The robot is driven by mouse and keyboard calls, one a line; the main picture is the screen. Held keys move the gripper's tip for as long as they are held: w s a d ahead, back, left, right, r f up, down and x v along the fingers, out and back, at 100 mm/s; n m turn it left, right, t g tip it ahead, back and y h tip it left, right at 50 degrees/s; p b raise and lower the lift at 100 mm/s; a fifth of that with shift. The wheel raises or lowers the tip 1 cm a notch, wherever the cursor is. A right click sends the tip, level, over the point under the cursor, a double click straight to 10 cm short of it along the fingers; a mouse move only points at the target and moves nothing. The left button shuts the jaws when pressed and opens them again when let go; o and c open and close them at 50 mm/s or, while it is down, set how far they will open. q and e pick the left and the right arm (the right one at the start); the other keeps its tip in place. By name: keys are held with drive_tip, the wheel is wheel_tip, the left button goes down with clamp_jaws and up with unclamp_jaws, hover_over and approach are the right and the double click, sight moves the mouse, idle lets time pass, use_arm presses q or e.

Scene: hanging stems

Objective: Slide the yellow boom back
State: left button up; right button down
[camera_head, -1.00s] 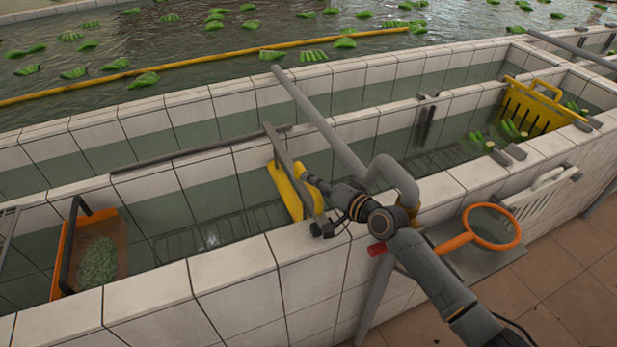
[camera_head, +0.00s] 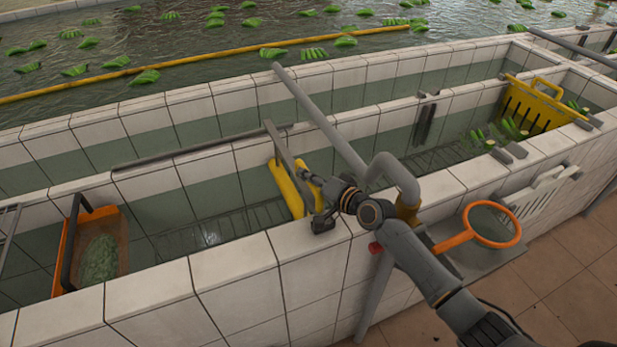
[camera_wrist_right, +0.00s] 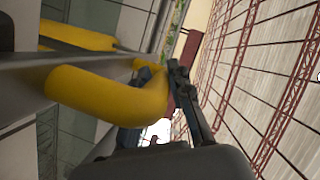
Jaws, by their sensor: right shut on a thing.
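The yellow boom (camera_head: 287,192) lies across the near trough, beside a grey bar (camera_head: 286,168) that spans from the middle wall to the front wall. Its curved yellow handle (camera_wrist_right: 105,92) fills the left and middle of the right wrist view. My right gripper (camera_head: 320,188) reaches in over the front wall and is shut on this handle; the grip also shows in the right wrist view (camera_wrist_right: 162,92). The fingertips are partly hidden behind the handle. My left gripper is not in view.
A grey bent pipe (camera_head: 330,130) crosses above the trough close to my right arm. An orange hoop net (camera_head: 490,226) lies on a shelf outside the front wall. An orange scoop (camera_head: 68,245) and a yellow crate (camera_head: 535,108) stand in the trough. A long yellow pole (camera_head: 200,68) floats behind.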

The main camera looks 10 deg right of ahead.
drive_tip(key=shift+w+d+f+b, duration=0.1)
drive_tip(key=shift+d+f+b, duration=0.05)
drive_tip(key=shift+d+b, duration=0.3)
drive_tip(key=d+b, duration=0.3)
drive_tip(key=shift+w+d+r, duration=0.2)
drive_tip(key=shift+w+d, duration=0.1)
drive_tip(key=shift+w, duration=0.1)
